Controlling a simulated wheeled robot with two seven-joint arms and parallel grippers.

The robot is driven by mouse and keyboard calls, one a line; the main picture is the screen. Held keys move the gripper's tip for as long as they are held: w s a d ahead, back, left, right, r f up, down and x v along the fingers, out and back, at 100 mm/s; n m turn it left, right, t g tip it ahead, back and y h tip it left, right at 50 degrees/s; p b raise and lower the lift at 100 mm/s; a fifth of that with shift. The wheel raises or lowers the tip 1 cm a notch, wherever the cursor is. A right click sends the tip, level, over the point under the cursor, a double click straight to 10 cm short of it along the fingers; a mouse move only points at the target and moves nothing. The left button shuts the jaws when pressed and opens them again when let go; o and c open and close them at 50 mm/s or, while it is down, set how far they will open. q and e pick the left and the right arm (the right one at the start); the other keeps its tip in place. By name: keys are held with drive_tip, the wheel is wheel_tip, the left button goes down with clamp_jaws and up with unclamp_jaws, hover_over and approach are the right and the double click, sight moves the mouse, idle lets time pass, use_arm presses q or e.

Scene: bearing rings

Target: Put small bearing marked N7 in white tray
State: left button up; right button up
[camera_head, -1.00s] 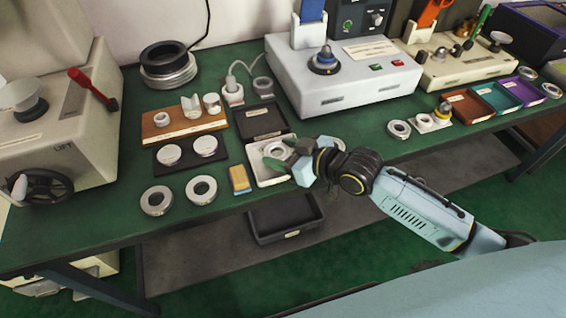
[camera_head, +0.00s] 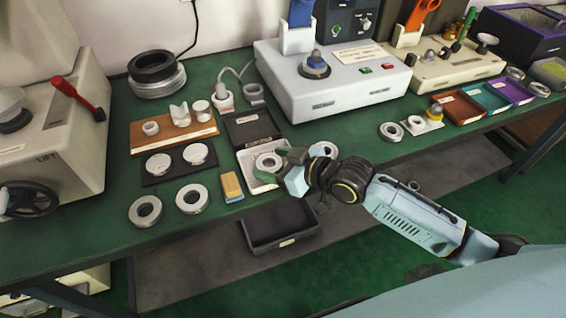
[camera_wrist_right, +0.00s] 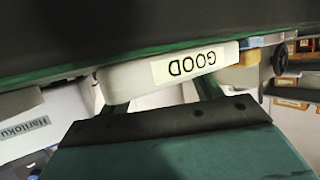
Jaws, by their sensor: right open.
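The white tray (camera_head: 254,187) stands at the front edge of the green bench, and a metal ring (camera_head: 267,161) lies in it. My right gripper (camera_head: 280,166) is at the tray's right side, partly covering it. In the right wrist view, its two green fingers (camera_wrist_right: 163,93) are apart with nothing seen between them. The tray's wall (camera_wrist_right: 130,78) with a "GOOD" label shows just beyond them. Another ring (camera_head: 323,149) lies on the bench behind my right gripper. No N7 mark is readable on any ring. My left gripper is not in view.
Two larger rings (camera_head: 145,210) (camera_head: 192,198) and a yellow block (camera_head: 231,187) lie left of the tray. A dark open box (camera_head: 252,126) stands behind it. A black bin (camera_head: 280,226) is below the bench edge. More rings (camera_head: 391,131) lie at right.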

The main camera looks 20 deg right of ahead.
drive_tip(key=shift+s+d+r, duration=0.2)
drive_tip(key=shift+s+d, duration=0.05)
drive_tip(key=p+v, duration=0.1)
drive_tip(key=v, duration=0.2)
drive_tip(key=shift+s, duration=0.1)
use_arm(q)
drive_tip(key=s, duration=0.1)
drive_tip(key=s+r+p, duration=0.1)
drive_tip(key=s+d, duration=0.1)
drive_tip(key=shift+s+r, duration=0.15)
use_arm(e)
drive_tip(key=v, duration=0.8)
idle(1.3)
